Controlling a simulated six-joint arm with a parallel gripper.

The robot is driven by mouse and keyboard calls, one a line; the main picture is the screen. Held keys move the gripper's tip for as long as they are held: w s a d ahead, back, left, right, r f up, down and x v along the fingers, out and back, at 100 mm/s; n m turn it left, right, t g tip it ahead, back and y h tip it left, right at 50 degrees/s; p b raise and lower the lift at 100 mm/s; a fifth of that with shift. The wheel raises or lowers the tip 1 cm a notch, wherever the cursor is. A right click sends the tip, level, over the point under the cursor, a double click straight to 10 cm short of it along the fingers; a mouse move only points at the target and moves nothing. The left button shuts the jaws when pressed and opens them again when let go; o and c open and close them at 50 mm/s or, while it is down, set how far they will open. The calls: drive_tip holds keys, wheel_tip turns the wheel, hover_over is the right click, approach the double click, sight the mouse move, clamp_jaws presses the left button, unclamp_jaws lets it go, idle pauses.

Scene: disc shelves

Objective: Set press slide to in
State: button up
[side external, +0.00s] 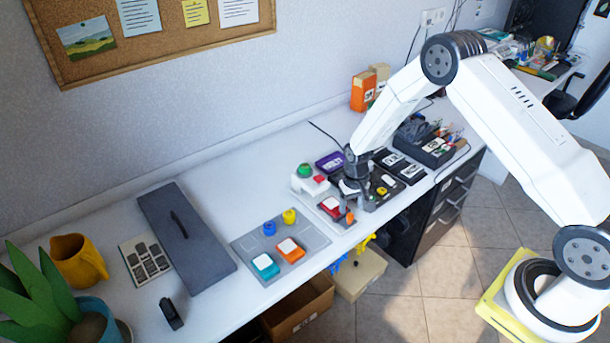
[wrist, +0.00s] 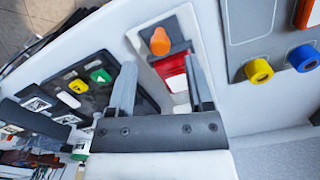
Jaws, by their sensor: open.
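My gripper (side external: 350,195) hangs over the front part of the bench. In the wrist view my gripper (wrist: 161,64) is open. Its two fingers stand on either side of a red block with a white patch (wrist: 173,70), and contact cannot be told. The red block (side external: 330,205) sits on a grey plate (wrist: 143,45), and an orange knob (wrist: 160,42) stands just beyond it. The orange knob also shows in the side view (side external: 350,216). I cannot tell for sure which part is the press slide or its setting. The gripper hides part of the plate in the side view.
A white box with a green button (side external: 305,171) stands just behind. A grey panel (side external: 308,238) with blue and yellow knobs and teal and orange blocks lies to the left. A dark panel (side external: 375,202) with yellow and green parts lies right of the gripper.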

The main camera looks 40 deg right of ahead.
sight(350, 215)
drive_tip(key=shift+f, duration=1.7)
clamp_jaws()
idle(0.3)
